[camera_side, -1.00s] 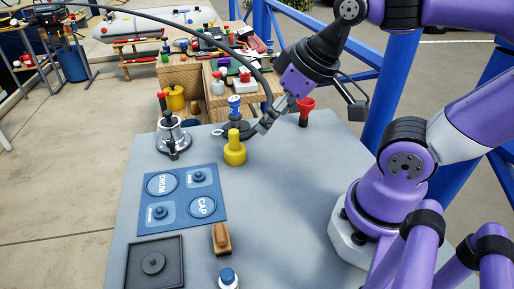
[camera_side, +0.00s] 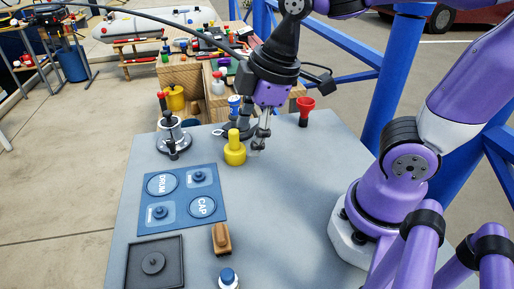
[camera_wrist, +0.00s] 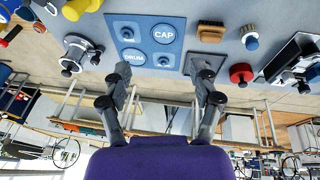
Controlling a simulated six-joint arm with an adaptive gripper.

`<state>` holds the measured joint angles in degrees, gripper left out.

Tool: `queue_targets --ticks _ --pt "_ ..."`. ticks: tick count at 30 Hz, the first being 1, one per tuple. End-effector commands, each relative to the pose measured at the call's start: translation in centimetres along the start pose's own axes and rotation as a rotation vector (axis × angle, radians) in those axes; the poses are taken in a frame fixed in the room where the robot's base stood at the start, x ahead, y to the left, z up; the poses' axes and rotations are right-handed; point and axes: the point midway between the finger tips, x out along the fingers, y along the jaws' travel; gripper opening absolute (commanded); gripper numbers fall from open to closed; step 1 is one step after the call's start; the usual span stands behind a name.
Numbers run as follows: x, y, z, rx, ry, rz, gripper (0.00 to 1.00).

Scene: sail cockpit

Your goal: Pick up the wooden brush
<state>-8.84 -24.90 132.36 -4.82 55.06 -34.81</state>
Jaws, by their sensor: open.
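The wooden brush (camera_side: 221,238) lies on the grey table near its front, right of the black square tray. In the wrist view the brush (camera_wrist: 211,33) shows at the upper right, apart from the fingers. My gripper (camera_side: 260,145) hangs above the back of the table, just right of the yellow knobbed piece, far behind the brush. Its fingers point down. In the wrist view my gripper (camera_wrist: 165,80) has its fingers spread with nothing between them.
A blue panel (camera_side: 157,215) with CAP and DRUM labels lies left of the brush, and the black tray (camera_side: 130,266) is in front of it. A blue-topped white bottle (camera_side: 228,280) is close before the brush. A yellow piece (camera_side: 235,153) and red funnel (camera_side: 305,110) stand behind.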

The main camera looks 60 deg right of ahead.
Motion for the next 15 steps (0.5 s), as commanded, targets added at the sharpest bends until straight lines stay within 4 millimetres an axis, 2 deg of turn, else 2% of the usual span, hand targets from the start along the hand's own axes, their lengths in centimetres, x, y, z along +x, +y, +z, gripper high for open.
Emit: queue_targets --ticks 1,3,7,10,12,15 --pt "1.0 -0.8 -1.3 -0.216 -0.028 -0.061 0.71" --pt "2.2 -2.1 -2.9 -0.538 -0.046 -0.144 0.71" --pt "4.4 -4.4 -4.9 -1.042 -0.042 -0.285 0.71" --pt "5.6 -5.7 -5.8 -1.303 -0.023 -0.363 0.71" --pt "6.2 -6.3 -6.1 -1.412 -0.01 -0.396 0.71" --pt "7.2 -6.9 -6.0 -1.48 -0.002 -0.419 0.71"
